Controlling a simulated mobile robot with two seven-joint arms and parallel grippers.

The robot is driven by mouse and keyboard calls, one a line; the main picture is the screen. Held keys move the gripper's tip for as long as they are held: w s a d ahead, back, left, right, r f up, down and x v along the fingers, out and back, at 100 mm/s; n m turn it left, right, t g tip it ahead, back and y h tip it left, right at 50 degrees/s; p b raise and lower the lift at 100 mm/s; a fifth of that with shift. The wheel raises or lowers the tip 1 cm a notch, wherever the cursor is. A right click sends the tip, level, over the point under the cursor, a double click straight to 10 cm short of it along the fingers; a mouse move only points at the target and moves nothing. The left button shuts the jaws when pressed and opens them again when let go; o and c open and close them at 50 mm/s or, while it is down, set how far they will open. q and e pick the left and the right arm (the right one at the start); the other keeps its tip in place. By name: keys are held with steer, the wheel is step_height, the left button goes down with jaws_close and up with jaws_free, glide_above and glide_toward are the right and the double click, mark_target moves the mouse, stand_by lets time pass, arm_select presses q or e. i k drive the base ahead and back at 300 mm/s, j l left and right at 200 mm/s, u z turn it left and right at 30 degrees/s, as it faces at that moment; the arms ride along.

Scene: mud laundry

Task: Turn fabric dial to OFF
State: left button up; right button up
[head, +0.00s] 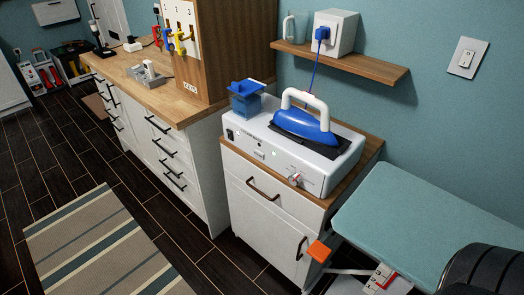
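A white ironing station (255,150) sits on the wood top of a white cabinet. A small silver dial (294,180) is on its front face, toward the right end; its pointer setting is too small to read. A blue iron (303,126) with a white handle rests on the dark pad on top of the station. A blue tank (245,98) stands at the station's left end. Neither of my grippers shows in the head view, and nothing is touching the dial.
A teal ironing board (430,218) stands at the right, close to the cabinet (262,200). A dark ribbed part, maybe mine, shows at the bottom right. A wood shelf (340,64) hangs above the station. A striped rug (95,245) lies on open floor at the left.

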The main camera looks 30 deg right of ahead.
mark_target(295, 178)
steer(key=z, duration=1.25)
